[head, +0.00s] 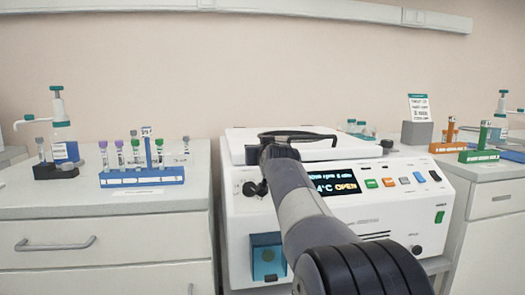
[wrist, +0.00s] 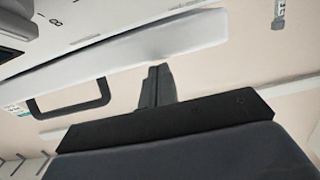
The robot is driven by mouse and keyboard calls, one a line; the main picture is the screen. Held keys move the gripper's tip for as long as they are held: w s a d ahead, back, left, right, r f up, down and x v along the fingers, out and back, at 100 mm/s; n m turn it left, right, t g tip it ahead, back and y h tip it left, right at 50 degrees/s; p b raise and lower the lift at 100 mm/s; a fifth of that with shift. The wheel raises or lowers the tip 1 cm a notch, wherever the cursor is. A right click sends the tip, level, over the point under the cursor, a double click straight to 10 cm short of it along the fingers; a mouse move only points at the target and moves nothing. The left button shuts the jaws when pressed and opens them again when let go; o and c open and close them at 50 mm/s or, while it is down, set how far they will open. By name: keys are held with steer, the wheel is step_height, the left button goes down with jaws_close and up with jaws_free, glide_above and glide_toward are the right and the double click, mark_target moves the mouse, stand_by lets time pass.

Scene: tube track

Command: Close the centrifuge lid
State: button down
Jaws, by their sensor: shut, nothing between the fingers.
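The white centrifuge (head: 236,215) stands in the middle of the head view, its display (head: 337,182) reading OPEN. Its white lid (head: 352,151) looks low and near flat over the top; my arm hides part of its front, so I cannot tell how wide the gap is. A dark handle (head: 318,137) shows on the lid. In the wrist view the lid's edge (wrist: 150,42) crosses the picture, with the black loop handle (wrist: 72,97) to the left. My gripper (wrist: 157,70) is shut and empty, its fingertips close by the lid's edge; contact is unclear.
A blue tube rack (head: 142,179) stands on the left bench. A green rack (head: 478,156) and an orange rack (head: 447,147) stand on the right bench. Dispenser bottles stand on both sides.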

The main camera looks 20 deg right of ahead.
step_height(320, 180, down, 3)
steer(key=shift+w+r+g, duration=0.1)
steer(key=shift+w+g, duration=0.05)
steer(key=shift+g, duration=0.15)
step_height(320, 180, up, 7)
steer(key=p, duration=0.4)
steer(key=s+a+f+b, duration=0.1)
steer(key=s+a+f, duration=0.1)
steer(key=s, duration=0.7)
steer(key=shift+s+a+f, duration=0.15)
steer(key=shift+s+f, duration=0.1)
steer(key=shift+f, duration=0.55)
